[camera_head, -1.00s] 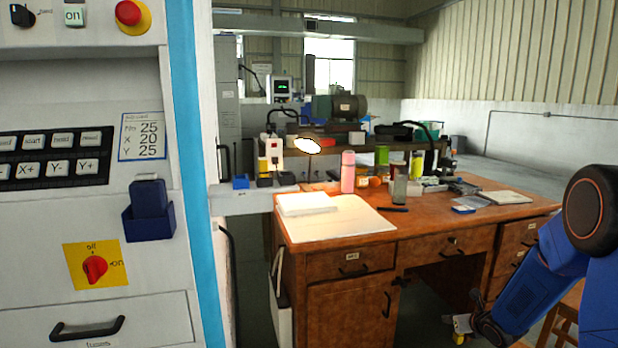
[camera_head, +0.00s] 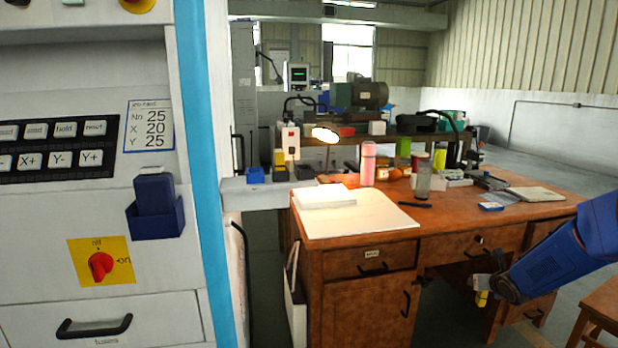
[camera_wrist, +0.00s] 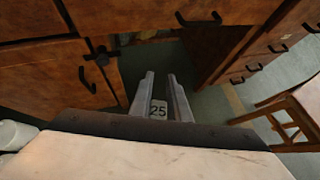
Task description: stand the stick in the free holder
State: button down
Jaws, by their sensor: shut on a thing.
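My gripper (camera_head: 487,287) is low at the right in the head view, in front of the desk drawers. It is shut on a small piece with yellow on it (camera_head: 482,299).
The wooden desk (camera_head: 450,215) carries a pale board (camera_head: 355,222), a pink bottle (camera_head: 368,165) and several small items. A lit lamp (camera_head: 325,134) hangs over the ledge. A wooden stool (camera_head: 600,312) stands at lower right. The machine panel reads No 25, X 20, Y 25.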

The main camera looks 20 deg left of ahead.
jog(key=w+a+r, duration=0.2)
jog(key=a+r, duration=2.3)
jog(key=s+a+r+n+y, duration=0.2)
jog(key=s+a+r, duration=0.5)
jog(key=a+r, duration=0.5)
jog(key=s+a+r+n+y, duration=0.1)
jog(key=s+a+r, duration=0.6)
jog(key=s+r, duration=0.45)
jog(key=s+a+r+n+y, duration=0.1)
jog(key=s+a+r, duration=0.6)
jog(key=s+r, duration=0.5)
notch_tip(320, 180, down, 11)
jog(key=shift+s+r+g, duration=0.15)
jog(key=shift+s+g, duration=0.15)
jog(key=shift+s, duration=0.05)
jog(key=shift+a+f, duration=0.1)
jog(key=shift+f, duration=0.5)
jog(key=c, duration=1.7)
grip_release()
jog(key=shift+o, duration=0.2)
